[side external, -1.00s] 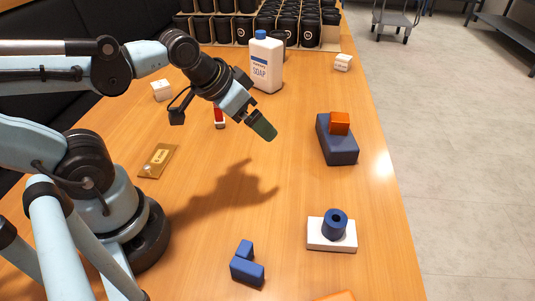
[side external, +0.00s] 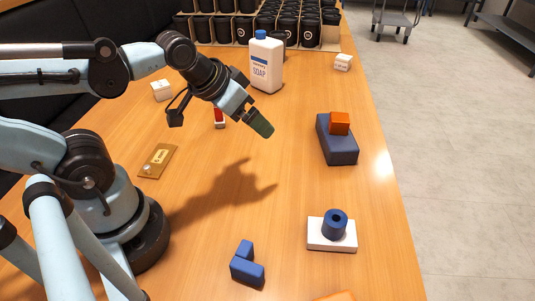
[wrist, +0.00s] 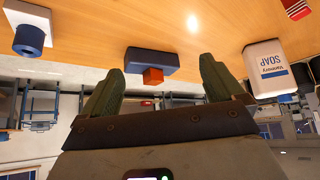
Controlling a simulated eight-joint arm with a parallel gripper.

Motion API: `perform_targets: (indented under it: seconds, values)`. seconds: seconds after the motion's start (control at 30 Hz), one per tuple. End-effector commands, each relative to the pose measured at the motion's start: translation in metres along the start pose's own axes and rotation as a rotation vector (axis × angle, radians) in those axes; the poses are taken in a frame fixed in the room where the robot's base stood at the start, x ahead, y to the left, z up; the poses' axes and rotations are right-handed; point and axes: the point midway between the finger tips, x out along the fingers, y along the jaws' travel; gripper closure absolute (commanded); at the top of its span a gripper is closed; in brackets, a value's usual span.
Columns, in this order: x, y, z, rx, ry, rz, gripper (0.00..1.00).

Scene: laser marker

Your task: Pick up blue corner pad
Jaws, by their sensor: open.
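The blue corner pad (side external: 247,265), an L-shaped block, lies on the table at the front of the side view. It does not show in the wrist view. My gripper (side external: 262,125) is in the air over the middle of the table, well behind the pad and apart from it. In the wrist view my gripper (wrist: 160,66) has its two green fingers spread, with nothing held between them.
A dark blue block (side external: 337,147) carries an orange block (side external: 339,123). A blue cylinder (side external: 334,222) stands on a white block (side external: 320,242) right of the pad. A soap bottle (side external: 266,65) stands behind my gripper. The table around the pad is mostly clear.

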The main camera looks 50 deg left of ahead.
Motion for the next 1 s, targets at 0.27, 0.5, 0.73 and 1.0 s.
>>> perform_targets:
  seconds: [0.27, 0.5, 0.73, 1.0]
  values:
    - [0.0, 0.0, 0.0, 0.0, 0.0, 0.0, 0.11]
    - [-0.002, 0.04, 0.008, -0.089, -0.099, 0.066, 0.11]
    - [-0.02, 0.119, 0.044, -0.292, -0.363, 0.082, 0.11]
    - [-0.054, 0.175, 0.093, -0.465, -0.57, -0.084, 0.11]
